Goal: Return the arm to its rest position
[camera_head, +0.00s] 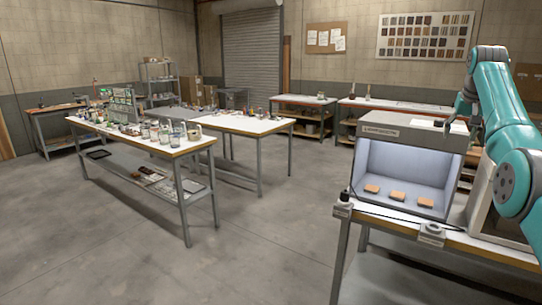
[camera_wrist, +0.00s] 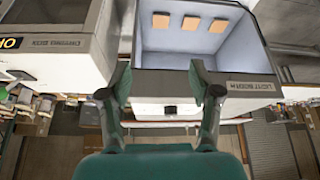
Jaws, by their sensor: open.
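My gripper (camera_wrist: 160,92) is open and empty in the wrist view, with its two fingers well apart and a light booth beyond them. In the head view my teal arm is raised and bent at the right. Its dark end hangs by the top right of the light booth (camera_head: 371,165). I cannot tell from these views whether it touches the booth. Three wooden chips lie in a row inside the booth; the middle one (camera_head: 398,195) also shows in the wrist view (camera_wrist: 190,23).
The booth stands on a bench (camera_head: 480,244) beside a second box (camera_wrist: 98,30), close to my arm. A cable and small devices lie along the bench front. A long table (camera_head: 180,150) with jars stands at the left. The floor (camera_head: 270,240) between is clear.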

